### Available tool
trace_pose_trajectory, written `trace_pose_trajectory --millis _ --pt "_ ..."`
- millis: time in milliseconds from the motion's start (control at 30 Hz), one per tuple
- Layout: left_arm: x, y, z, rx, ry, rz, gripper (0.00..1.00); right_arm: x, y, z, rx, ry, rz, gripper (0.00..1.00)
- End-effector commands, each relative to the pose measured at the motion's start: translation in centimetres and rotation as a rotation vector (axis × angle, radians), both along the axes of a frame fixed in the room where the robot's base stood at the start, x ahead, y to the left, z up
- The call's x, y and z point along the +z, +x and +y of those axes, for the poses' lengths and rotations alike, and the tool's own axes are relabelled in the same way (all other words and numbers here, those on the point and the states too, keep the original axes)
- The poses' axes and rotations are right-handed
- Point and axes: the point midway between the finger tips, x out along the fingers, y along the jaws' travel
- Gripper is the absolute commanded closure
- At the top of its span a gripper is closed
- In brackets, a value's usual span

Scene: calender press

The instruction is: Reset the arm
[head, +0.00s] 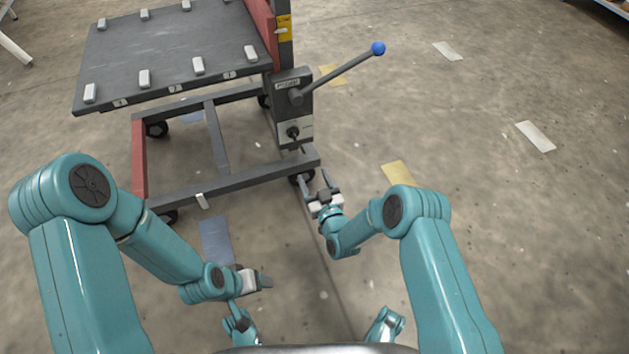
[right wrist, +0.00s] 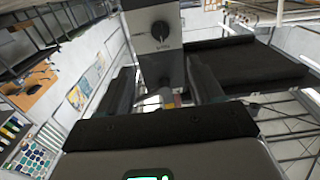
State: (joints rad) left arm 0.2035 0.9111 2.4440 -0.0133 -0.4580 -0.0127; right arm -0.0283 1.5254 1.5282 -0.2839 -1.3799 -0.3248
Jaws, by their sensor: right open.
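My right gripper (head: 316,184) is open and empty in the head view. It is in front of the press frame's near right corner, below the knob panel. In the right wrist view its two dark fingers (right wrist: 163,88) stand apart with nothing between them, and a black rotary knob (right wrist: 160,31) on a grey panel shows beyond them. That knob (head: 292,133) is also in the head view. My left gripper (head: 262,282) is low in the middle, clear of the press. Its jaw gap is too small and side-on to read.
The press cart has a dark table (head: 180,50) with several light blocks and a grey wheeled frame (head: 240,180). A lever with a blue ball knob (head: 378,48) sticks out to the upper right. The floor on the right is clear apart from flat markings (head: 535,136).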

Motion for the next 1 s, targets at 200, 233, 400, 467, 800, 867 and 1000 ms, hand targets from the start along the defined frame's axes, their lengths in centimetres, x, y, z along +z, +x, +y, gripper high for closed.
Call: trace_pose_trajectory --millis 200,233,400,467,800,867,1000 --pt "0.0 0.0 0.0 0.0 0.0 0.0 0.33 0.0 0.1 0.0 0.0 0.0 0.0 0.34" --pt "0.0 0.0 0.0 0.0 0.0 0.0 0.33 0.0 0.1 0.0 0.0 0.0 0.0 0.34" --pt "0.0 0.0 0.0 0.0 0.0 0.0 0.33 0.0 0.1 0.0 0.0 0.0 0.0 0.34" --pt "0.0 0.0 0.0 0.0 0.0 0.0 0.33 0.0 0.2 0.1 0.0 0.0 0.0 0.34" --pt "8.6 0.1 -0.1 -0.004 -0.001 0.001 0.33 10.1 1.4 -2.0 -0.035 0.001 -0.025 0.34" --pt "10.9 -0.1 -0.2 -0.006 -0.001 0.003 0.33 13.3 1.9 -3.1 -0.051 0.001 -0.034 0.34" --pt "15.9 -0.5 -0.4 -0.013 -0.003 0.011 0.33 19.8 2.0 -5.5 -0.085 0.001 -0.022 0.34"
